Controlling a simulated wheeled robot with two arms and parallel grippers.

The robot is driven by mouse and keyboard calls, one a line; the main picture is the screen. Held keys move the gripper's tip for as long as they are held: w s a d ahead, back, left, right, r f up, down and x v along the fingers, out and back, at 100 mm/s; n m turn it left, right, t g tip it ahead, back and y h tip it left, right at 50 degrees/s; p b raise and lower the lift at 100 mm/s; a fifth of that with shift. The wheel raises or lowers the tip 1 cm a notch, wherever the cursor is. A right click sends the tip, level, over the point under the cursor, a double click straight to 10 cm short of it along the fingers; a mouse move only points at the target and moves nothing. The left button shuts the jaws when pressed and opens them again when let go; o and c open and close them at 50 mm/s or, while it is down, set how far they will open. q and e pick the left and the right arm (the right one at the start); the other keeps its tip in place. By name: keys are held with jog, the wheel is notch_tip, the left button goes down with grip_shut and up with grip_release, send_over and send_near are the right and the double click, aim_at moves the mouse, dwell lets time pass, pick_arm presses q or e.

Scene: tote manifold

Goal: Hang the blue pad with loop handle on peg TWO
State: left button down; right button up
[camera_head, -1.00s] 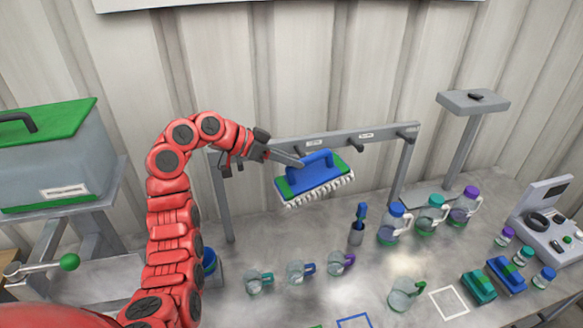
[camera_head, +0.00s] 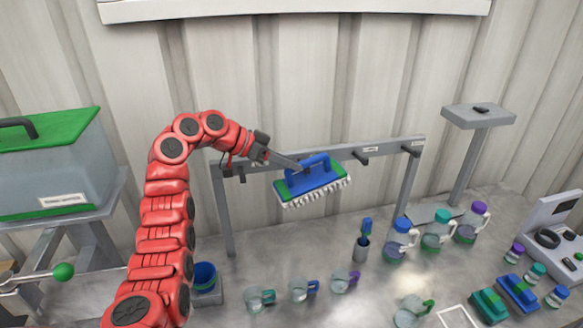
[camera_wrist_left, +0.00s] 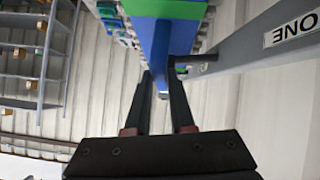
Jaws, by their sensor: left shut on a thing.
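The blue pad (camera_head: 325,177) has a blue loop handle, green ends and a white bristly underside. My left gripper (camera_head: 298,165) is shut on its handle and holds it in the air, in front of the grey peg rail (camera_head: 393,147). In the left wrist view the pad (camera_wrist_left: 180,9) is at the top between the fingers (camera_wrist_left: 160,80). The rail there carries a label ONE (camera_wrist_left: 292,30), with a dark peg (camera_wrist_left: 200,60) close to the right finger. In the head view the pad hides part of the rail; the visible label (camera_head: 370,149) is too small to read. My right gripper is out of view.
Several cups with coloured handles (camera_head: 304,290) and lidded jugs (camera_head: 437,230) stand on the table below. A brush holder (camera_head: 361,248) stands under the rail's right half. A grey post stand (camera_head: 478,117) is at right, a green-lidded bin (camera_head: 50,175) at left.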

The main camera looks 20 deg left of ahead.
pick_arm(q)
jog(key=shift+w+a, duration=0.3)
jog(key=shift+w, duration=0.25)
jog(key=shift+w+a, duration=0.5)
jog(key=shift+w, duration=0.1)
jog(key=shift+w+a+f, duration=0.2)
jog(key=shift+w+f, duration=0.05)
jog(key=shift+w, duration=0.05)
jog(key=shift+w+a+b, duration=0.2)
jog(key=shift+w+b, duration=0.1)
jog(key=shift+b, duration=0.05)
jog(key=shift+c, duration=0.2)
grip_release()
jog(key=shift+o, duration=0.2)
jog(key=shift+s, duration=0.1)
jog(key=shift+a+r, duration=0.1)
